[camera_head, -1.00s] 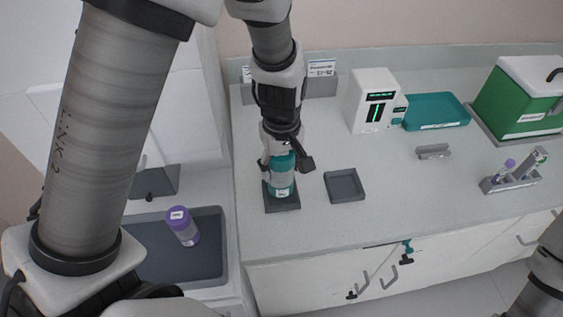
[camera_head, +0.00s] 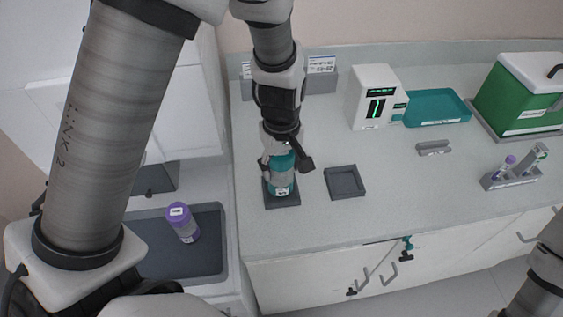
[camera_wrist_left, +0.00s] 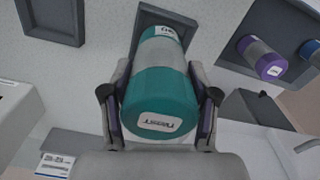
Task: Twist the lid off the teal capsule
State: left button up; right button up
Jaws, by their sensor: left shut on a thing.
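The teal capsule (camera_head: 281,178) stands upright on a dark square holder (camera_head: 283,202) at the counter's left front. My left gripper (camera_head: 280,163) comes down from above and is shut around its teal lid. In the left wrist view the lid (camera_wrist_left: 160,103) of the capsule sits between the two fingers of my left gripper (camera_wrist_left: 160,110), with a white label on its top. The capsule's grey band and lower teal part show beyond the lid, and the holder (camera_wrist_left: 190,22) lies behind them. My right gripper is not in view.
An empty square tray (camera_head: 345,194) lies just right of the holder. A white device (camera_head: 374,96), a teal tray (camera_head: 437,120), a tube rack (camera_head: 512,177) and a green box (camera_head: 520,95) stand right.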

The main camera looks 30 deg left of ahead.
pick_arm(q)
jog(key=shift+f, duration=0.2)
jog(key=shift+f+b, duration=0.3)
jog(key=shift+f, duration=0.1)
jog(key=shift+f, duration=0.1)
dwell(0.5)
